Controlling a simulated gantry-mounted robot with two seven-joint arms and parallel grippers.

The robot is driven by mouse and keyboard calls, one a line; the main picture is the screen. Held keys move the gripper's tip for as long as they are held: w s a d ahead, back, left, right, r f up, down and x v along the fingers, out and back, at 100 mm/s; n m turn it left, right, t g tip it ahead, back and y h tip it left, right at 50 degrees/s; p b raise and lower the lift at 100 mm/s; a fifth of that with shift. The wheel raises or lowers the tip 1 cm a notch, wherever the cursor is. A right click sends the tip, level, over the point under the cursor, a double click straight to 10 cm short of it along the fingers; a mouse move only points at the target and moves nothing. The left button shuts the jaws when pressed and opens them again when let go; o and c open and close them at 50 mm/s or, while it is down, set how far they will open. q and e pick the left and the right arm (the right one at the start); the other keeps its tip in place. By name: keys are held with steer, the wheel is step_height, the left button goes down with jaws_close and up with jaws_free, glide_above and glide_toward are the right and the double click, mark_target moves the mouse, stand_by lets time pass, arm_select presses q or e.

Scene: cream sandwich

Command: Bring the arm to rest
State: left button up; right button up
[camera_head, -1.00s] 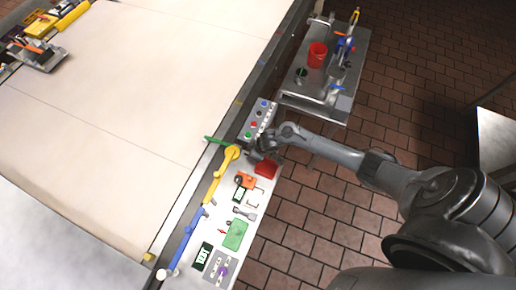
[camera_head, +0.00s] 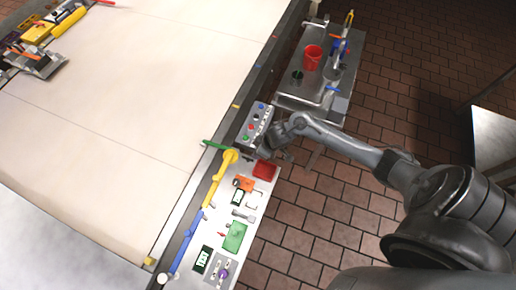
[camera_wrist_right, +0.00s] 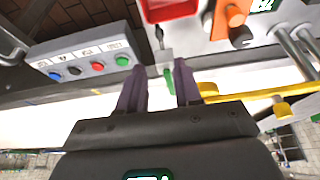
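My right arm comes in from the right in the head view. Its gripper (camera_head: 272,152) hovers at the edge of the control panel, close to the button box (camera_head: 256,122) and the red tray (camera_head: 265,171). In the right wrist view the two fingers (camera_wrist_right: 159,72) stand apart with a gap between them. A green piece (camera_wrist_right: 169,80) shows in that gap, beyond the fingers, and does not look gripped. My left gripper is in neither view.
A yellow lever (camera_head: 222,172) and a blue lever (camera_head: 188,240) lie along the panel beside the wide cream belt (camera_head: 110,110). A grey cart (camera_head: 300,90) with a red cup (camera_head: 312,57) stands at the back. Brick floor (camera_head: 320,210) is open to the right.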

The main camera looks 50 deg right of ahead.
steer(key=shift+g+y, duration=0.6)
steer(key=shift+g, duration=0.2)
steer(key=s+a+f, duration=0.1)
steer(key=s+a, duration=0.1)
steer(key=s+a+f, duration=0.2)
steer(key=s, duration=0.1)
steer(key=s+a+f, duration=0.1)
steer(key=s+a, duration=0.1)
steer(key=s, duration=0.1)
steer(key=shift+s+a+f, duration=0.1)
steer(key=shift+s+f, duration=0.05)
steer(key=shift+f, duration=0.1)
steer(key=shift+m+y, duration=0.3)
steer(key=shift+m, duration=0.2)
steer(key=s+a, duration=0.2)
steer(key=a, duration=0.1)
steer(key=a+p, duration=0.1)
steer(key=a, duration=0.1)
steer(key=shift+s+r, duration=0.4)
steer(key=s+a+r+m+t+h, duration=0.1)
steer(key=s+a+r+m+t, duration=0.2)
steer(key=r, duration=0.8)
steer(key=s+d+r+n+g+h, duration=0.2)
steer(key=s+d+r, duration=0.1)
steer(key=r, duration=0.5)
steer(key=shift+d, duration=0.55)
